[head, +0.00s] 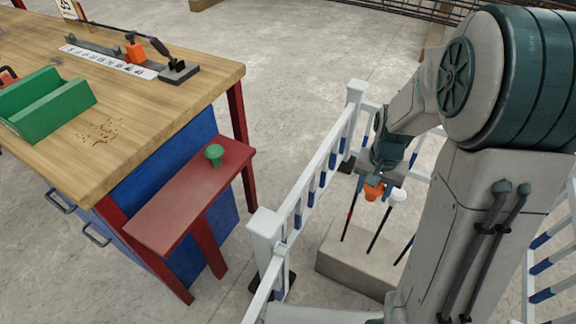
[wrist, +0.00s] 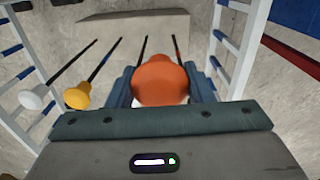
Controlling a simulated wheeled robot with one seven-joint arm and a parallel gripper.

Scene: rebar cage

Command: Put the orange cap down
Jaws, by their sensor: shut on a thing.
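The orange cap (head: 374,192) is between the fingers of my gripper (head: 378,178), which is shut on it above the concrete block. In the wrist view the orange cap (wrist: 162,80) fills the gap between the two dark fingers (wrist: 160,88). Dark bars pass behind it, one with a red band; I cannot tell whether the cap touches any bar. A white cap (wrist: 32,98) and a yellow cap (wrist: 78,95) are at bar ends to the left in the wrist view. The white cap (head: 398,195) also shows just right of the orange one in the head view.
The concrete block (head: 350,265) with upright bars stands inside white-and-blue railings (head: 325,165). Left of the railing, a red shelf (head: 185,205) carries a green cap (head: 214,155) and has bare room. The wooden bench (head: 180,105) holds a green bin (head: 50,105).

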